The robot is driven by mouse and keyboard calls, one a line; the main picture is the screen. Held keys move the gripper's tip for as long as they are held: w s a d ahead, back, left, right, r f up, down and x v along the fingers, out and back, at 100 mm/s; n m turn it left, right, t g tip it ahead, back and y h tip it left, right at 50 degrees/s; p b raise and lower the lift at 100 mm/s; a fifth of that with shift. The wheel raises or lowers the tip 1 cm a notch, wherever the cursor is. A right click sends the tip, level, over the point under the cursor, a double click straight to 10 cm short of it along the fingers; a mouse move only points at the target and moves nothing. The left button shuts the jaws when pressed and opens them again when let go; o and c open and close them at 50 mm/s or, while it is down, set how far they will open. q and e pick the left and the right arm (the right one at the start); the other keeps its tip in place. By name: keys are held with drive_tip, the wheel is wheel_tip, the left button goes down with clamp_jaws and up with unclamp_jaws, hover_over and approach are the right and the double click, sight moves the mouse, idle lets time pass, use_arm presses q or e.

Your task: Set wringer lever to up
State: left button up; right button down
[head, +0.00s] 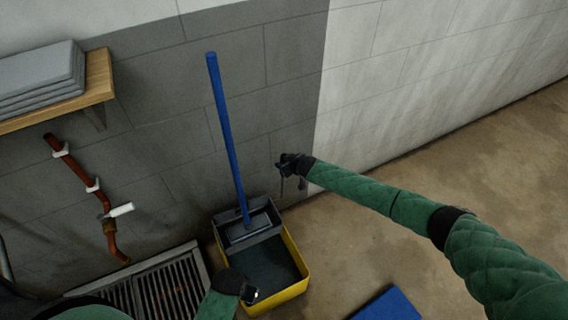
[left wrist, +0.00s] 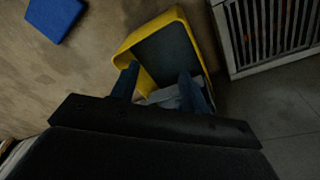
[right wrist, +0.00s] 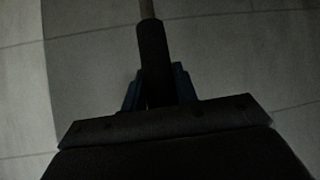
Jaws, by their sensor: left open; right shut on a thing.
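A yellow mop bucket (head: 304,262) with dark contents stands by the wall; it also shows in the left wrist view (left wrist: 182,14). A dark grey wringer (head: 262,207) sits at its back end. My right gripper (head: 284,175) is to the right of the wringer and above it. In the right wrist view it is shut on the dark grip of the wringer lever (right wrist: 153,48), whose thin grey rod runs away from the jaws. In the head view the lever is mostly hidden by the gripper. My left gripper (head: 251,295) is open and empty above the bucket's front end.
A blue mop handle (head: 225,130) leans from the wringer against the wall. A floor grate (head: 150,292) lies left of the bucket, below a red pipe (head: 78,170). A wooden shelf (head: 98,78) holds grey slabs. A blue object (head: 390,306) lies on otherwise clear floor.

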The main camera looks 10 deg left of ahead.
drive_tip(key=shift+d, duration=0.15)
use_arm(q)
drive_tip(key=shift+w, duration=0.1)
use_arm(e)
drive_tip(key=c, duration=1.1)
unclamp_jaws()
drive_tip(key=shift+s+d+r, duration=0.25)
drive_tip(key=shift+s, duration=0.05)
use_arm(q)
drive_tip(key=r, duration=0.3)
drive_tip(key=r+b, duration=0.1)
drive_tip(key=r, duration=0.1)
drive_tip(key=shift+s+d+r, duration=0.2)
drive_tip(key=shift+s+d, duration=0.05)
use_arm(e)
drive_tip(key=v, duration=0.6)
drive_tip(key=shift+s+d+r, duration=0.15)
drive_tip(key=shift+d+r, duration=0.05)
use_arm(q)
drive_tip(key=shift+a+f, duration=0.15)
drive_tip(key=shift+a, duration=0.2)
